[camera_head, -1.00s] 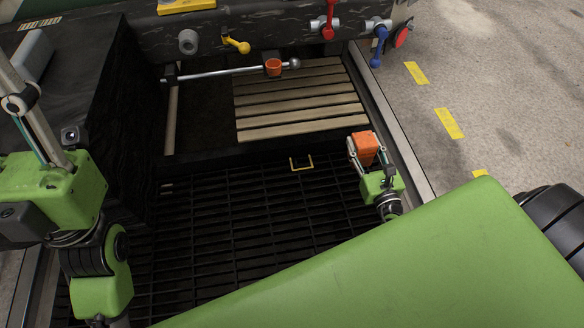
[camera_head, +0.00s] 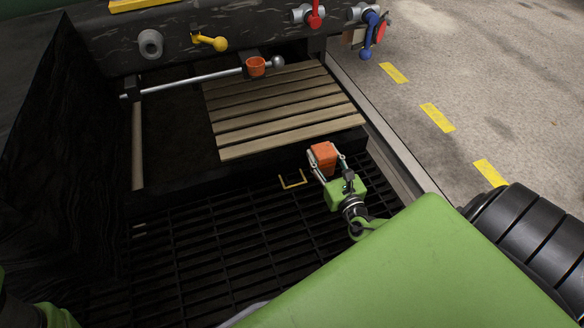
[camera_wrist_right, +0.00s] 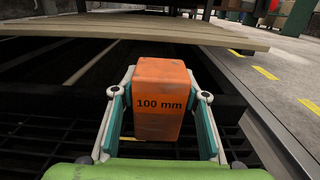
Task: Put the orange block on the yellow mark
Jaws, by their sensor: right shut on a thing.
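The orange block (camera_head: 323,156) is held between the fingers of my right gripper (camera_head: 326,166). In the right wrist view the orange block (camera_wrist_right: 160,92) stands upright between both fingers and reads "100 mm". The yellow mark (camera_head: 292,181) is a small open bracket outline on the dark grating, just left of the block in the head view. A short yellow strip below the block in the right wrist view may be part of it. The block appears to be above the grating; its exact height I cannot tell. My left gripper is not in view; only green arm parts show at the lower left.
A slatted wooden platform (camera_head: 280,110) lies behind the mark. Yellow, red and blue levers sit on the rear beam. The pit's metal edge (camera_head: 390,140) runs along the right. The grating (camera_head: 220,240) is clear.

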